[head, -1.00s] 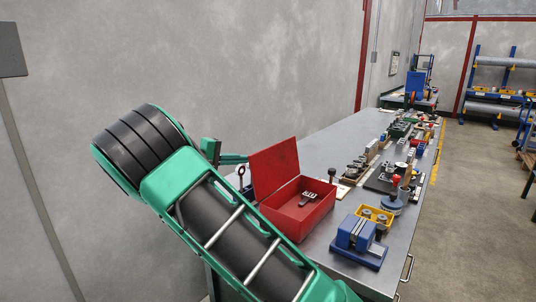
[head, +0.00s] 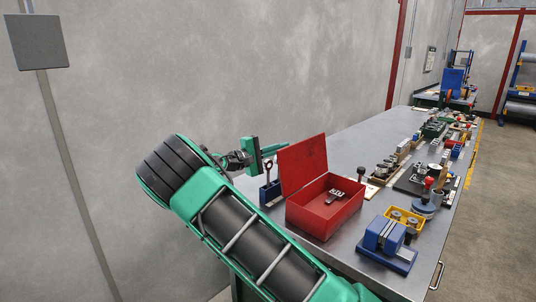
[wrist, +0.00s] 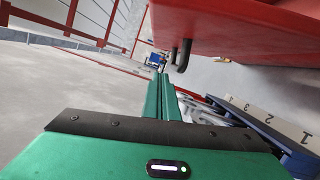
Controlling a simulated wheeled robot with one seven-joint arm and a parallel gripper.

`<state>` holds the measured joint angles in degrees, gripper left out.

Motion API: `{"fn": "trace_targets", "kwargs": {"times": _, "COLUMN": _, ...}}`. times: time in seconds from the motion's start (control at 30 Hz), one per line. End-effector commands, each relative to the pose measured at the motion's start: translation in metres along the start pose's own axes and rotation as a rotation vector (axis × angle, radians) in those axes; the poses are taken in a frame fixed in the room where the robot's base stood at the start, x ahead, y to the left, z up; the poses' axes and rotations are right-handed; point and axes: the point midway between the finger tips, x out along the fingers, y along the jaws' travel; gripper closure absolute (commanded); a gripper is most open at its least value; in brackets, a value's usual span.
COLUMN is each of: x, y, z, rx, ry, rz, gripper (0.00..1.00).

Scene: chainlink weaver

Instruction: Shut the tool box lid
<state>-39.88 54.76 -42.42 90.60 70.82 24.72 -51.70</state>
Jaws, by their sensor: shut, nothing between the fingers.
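The red tool box (head: 325,218) stands on the grey bench with its lid (head: 303,164) raised, upright and tilted back a little. A small dark and light item (head: 335,195) lies inside. My gripper (head: 283,147) is at the upper left edge of the lid, on its back side, fingers pointing right. In the wrist view the two green fingers (wrist: 166,85) are pressed together and empty. A large red surface (wrist: 240,30), apparently the lid, with a dark hook-like part (wrist: 181,55), fills the upper right. I cannot tell whether the fingers touch the lid.
A blue rack (head: 270,192) stands left of the box; its numbered strip (wrist: 265,118) shows close by in the wrist view. A blue vise (head: 386,240) and a yellow tray (head: 404,221) are to the right. The wall is behind; the bench surface behind the box is clear.

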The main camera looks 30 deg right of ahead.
Motion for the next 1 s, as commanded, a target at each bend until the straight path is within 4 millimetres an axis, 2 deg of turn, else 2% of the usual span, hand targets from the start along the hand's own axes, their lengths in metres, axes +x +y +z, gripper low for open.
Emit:
{"fn": "trace_targets", "kwargs": {"times": 0.1, "x": 0.021, "y": 0.000, "z": 0.002, "rx": -0.001, "ry": -0.002, "rz": -0.002, "gripper": 1.00}}
{"fn": "trace_targets", "kwargs": {"times": 0.2, "x": 0.022, "y": 0.000, "z": 0.017, "rx": -0.001, "ry": 0.000, "rz": -0.003, "gripper": 1.00}}
{"fn": "trace_targets", "kwargs": {"times": 0.4, "x": 0.026, "y": -0.001, "z": 0.034, "rx": -0.001, "ry": 0.000, "rz": -0.002, "gripper": 1.00}}
{"fn": "trace_targets", "kwargs": {"times": 0.8, "x": 0.027, "y": 0.000, "z": 0.039, "rx": 0.000, "ry": 0.000, "rz": -0.001, "gripper": 1.00}}
{"fn": "trace_targets", "kwargs": {"times": 0.83, "x": 0.021, "y": 0.000, "z": 0.038, "rx": 0.000, "ry": 0.000, "rz": -0.001, "gripper": 1.00}}
{"fn": "trace_targets", "kwargs": {"times": 1.0, "x": 0.034, "y": 0.000, "z": 0.044, "rx": 0.011, "ry": -0.009, "rz": -0.006, "gripper": 1.00}}
